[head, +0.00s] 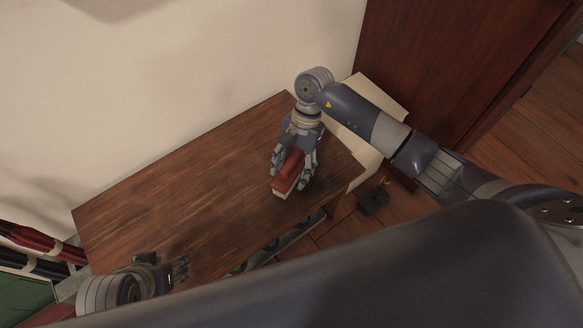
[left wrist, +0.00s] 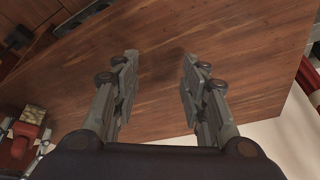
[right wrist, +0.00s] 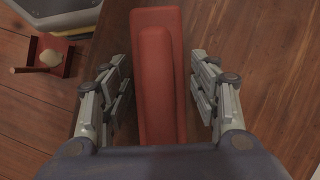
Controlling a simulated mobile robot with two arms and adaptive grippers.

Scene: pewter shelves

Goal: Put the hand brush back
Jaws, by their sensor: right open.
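The hand brush (head: 289,173) has a red body with a pale strip along its lower edge. It is at the wooden top's front right part in the head view. My right gripper (head: 293,174) is over it, with a finger on each side. In the right wrist view the red brush (right wrist: 158,80) lies lengthwise between the spread fingers of the gripper (right wrist: 159,68), with gaps on both sides. My left gripper (head: 178,270) is low at the left front of the top. In the left wrist view its fingers (left wrist: 161,60) are apart and empty over bare wood.
The wooden top (head: 180,190) is mostly bare. Red and dark items (head: 38,240) stand beyond its left end. A lower shelf (head: 290,237) with items shows under its front edge. A dark object with a yellow part (head: 374,198) is on the floor at right, near a dark wood panel (head: 440,60).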

